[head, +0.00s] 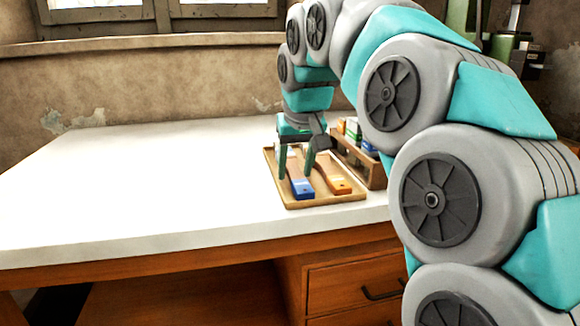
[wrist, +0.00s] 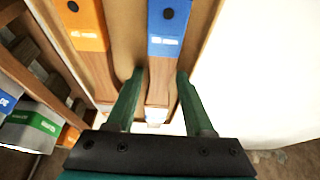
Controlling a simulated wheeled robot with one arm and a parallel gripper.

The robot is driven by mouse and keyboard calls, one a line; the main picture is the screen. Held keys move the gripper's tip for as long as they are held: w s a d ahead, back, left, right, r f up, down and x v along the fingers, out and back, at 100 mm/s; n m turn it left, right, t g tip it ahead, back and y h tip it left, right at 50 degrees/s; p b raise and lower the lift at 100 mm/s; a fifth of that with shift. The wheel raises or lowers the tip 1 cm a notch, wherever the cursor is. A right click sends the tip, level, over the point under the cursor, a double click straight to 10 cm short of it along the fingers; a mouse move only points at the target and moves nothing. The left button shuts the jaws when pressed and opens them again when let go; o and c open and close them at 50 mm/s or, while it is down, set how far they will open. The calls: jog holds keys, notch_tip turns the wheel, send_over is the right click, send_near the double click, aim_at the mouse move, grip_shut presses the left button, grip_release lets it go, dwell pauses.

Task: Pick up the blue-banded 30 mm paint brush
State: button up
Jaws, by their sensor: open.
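The blue-banded brush (head: 301,188) lies flat in a shallow wooden tray (head: 350,199) on the white table. In the wrist view its blue part (wrist: 168,35) is at the top and its brown wooden part (wrist: 159,83) runs down between my fingers. My gripper (head: 295,177) is open and points down over the brush; its fingertips (wrist: 158,74) stand one on each side of the wooden part, with a gap on both sides. I cannot tell how far above the tray the fingertips are. The brush's far end is partly hidden by the gripper.
An orange-banded brush (head: 338,183) lies beside the blue one in the tray, on the right in the head view; it also shows in the wrist view (wrist: 88,25). A wooden crate (head: 363,167) with coloured boxes stands close behind the tray's right side. The table's left (head: 150,185) is clear.

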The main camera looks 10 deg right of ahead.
jog(key=shift+c, duration=0.3)
grip_shut()
jog(key=shift+r, duration=0.1)
